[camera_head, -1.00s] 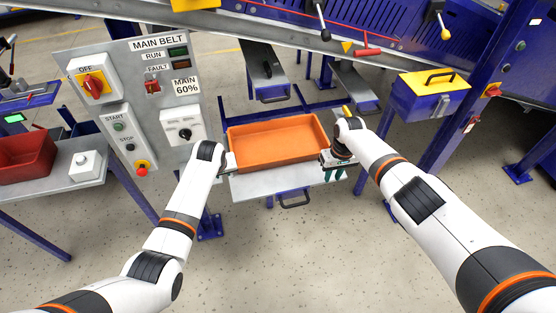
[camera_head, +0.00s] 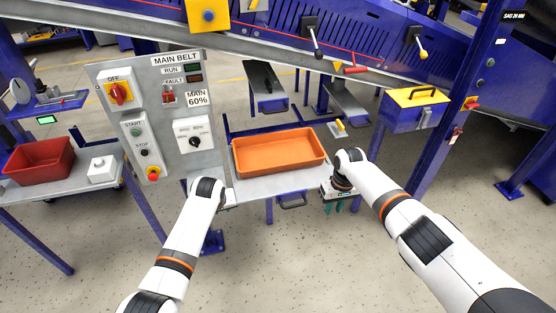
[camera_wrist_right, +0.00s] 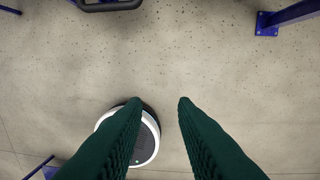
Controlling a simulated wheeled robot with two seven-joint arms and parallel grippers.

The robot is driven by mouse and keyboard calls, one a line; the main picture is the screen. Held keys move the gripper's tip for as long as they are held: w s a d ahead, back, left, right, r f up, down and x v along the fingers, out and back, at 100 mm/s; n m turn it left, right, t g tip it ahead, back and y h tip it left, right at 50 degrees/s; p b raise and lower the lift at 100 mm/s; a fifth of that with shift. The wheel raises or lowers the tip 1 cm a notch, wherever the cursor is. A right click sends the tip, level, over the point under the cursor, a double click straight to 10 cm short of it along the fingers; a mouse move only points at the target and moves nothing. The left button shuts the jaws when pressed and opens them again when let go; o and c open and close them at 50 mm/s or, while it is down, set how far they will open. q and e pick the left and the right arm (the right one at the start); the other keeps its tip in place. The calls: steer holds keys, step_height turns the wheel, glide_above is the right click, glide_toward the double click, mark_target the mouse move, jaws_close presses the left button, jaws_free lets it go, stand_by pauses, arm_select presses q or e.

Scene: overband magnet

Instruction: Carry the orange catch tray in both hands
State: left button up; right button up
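The orange catch tray (camera_head: 280,153) rests level and looks empty on a grey shelf (camera_head: 258,186) in the head view. My right gripper (camera_head: 332,208) hangs to the right of the tray, at the shelf's right end, apart from the tray. Its green fingers point down. In the right wrist view, the right gripper (camera_wrist_right: 160,101) is open with nothing between its fingers and bare floor beneath. My left gripper (camera_head: 229,201) is at the shelf's front left corner, mostly hidden by my wrist, so its fingers cannot be judged. Neither gripper holds the tray.
A main belt control panel (camera_head: 160,125) stands close to my left arm. A red bin (camera_head: 38,160) and a white box (camera_head: 102,169) are on a side table at left. A blue-and-yellow box (camera_head: 415,108) is at the right. The floor in front is open.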

step_height(320, 180, up, 10)
steer(key=w+d, duration=0.1)
steer(key=shift+r, duration=0.25)
